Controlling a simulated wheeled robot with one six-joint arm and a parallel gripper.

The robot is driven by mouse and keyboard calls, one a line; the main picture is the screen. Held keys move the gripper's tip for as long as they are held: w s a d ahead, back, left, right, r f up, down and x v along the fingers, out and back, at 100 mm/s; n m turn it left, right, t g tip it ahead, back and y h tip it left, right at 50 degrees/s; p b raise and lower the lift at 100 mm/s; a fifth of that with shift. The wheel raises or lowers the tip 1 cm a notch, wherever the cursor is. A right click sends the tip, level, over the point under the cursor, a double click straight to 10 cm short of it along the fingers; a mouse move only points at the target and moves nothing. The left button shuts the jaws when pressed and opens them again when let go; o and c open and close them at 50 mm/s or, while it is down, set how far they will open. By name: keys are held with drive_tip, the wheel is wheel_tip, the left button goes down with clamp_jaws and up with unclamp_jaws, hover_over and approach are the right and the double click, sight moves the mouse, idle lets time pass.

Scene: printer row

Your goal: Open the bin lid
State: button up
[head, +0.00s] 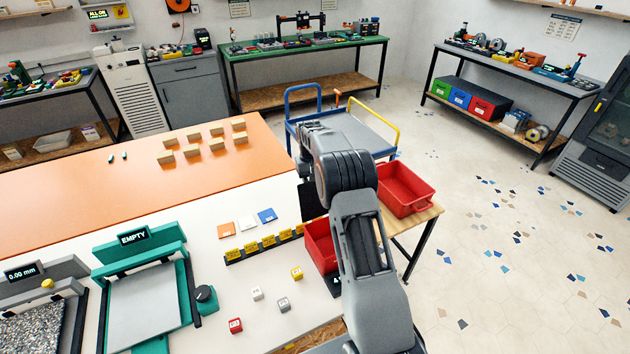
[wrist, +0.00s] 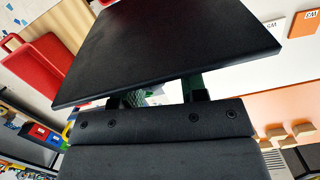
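A red bin (head: 320,246) stands on the right part of the white table, partly hidden behind my arm. A black panel, which looks like its lid (head: 310,200), stands raised at the bin's far side in the head view. In the wrist view a large black panel (wrist: 165,50), apparently the same lid, lies right across the front of my gripper (wrist: 155,95). The two fingers show apart, with a gap between them; their tips are hidden behind the panel. I cannot tell whether they touch it. In the head view my gripper is hidden behind my arm.
A red tray (head: 403,188) sits on a small wooden stand to the right. A grey-topped cart (head: 357,130) is behind. Coloured cards (head: 246,223), a yellow-labelled strip (head: 262,246) and small cubes (head: 283,303) lie left of the bin.

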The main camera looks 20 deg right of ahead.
drive_tip(key=shift+o, duration=1.4)
drive_tip(key=shift+a, duration=0.15)
drive_tip(key=shift+d+r, duration=0.1)
drive_tip(key=shift+d, duration=0.15)
drive_tip(key=r, duration=0.4)
drive_tip(key=w+r, duration=0.1)
drive_tip(key=r, duration=0.4)
drive_tip(key=w+r, duration=0.1)
drive_tip(key=r, duration=0.3)
drive_tip(key=shift+a+r, duration=0.1)
drive_tip(key=shift+r, duration=0.2)
